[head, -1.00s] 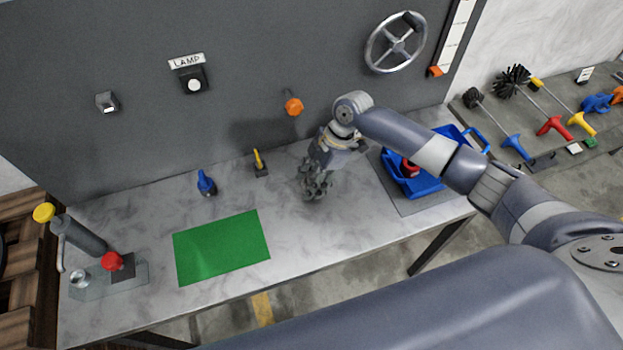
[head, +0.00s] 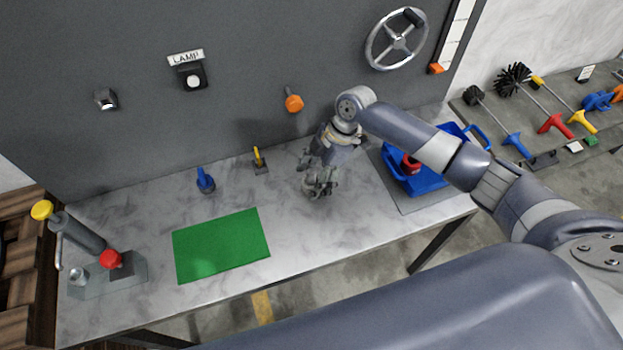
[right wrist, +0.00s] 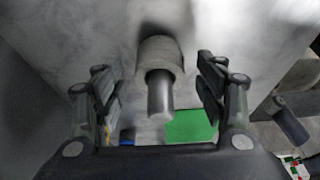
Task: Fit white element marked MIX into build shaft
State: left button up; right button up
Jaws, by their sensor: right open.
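My right gripper (head: 318,190) is low over the worktable, between the small yellow-handled tool and the blue bin. It is open. In the right wrist view, a grey stepped shaft (right wrist: 160,92) with a wider collar (right wrist: 161,55) lies between the spread fingers, apart from both. I cannot tell whether this is the build shaft. In the head view the gripper hides that spot. I cannot make out a white element marked MIX in either view. My left gripper is out of view.
A blue bin (head: 424,184) holding a red item stands at the table's right end. A green mat (head: 221,246), a blue item (head: 204,182) and a yellow-handled tool (head: 259,159) lie left of the gripper. A fixture with a red knob (head: 110,259) is at far left.

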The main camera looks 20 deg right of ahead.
jog(key=v, duration=1.1)
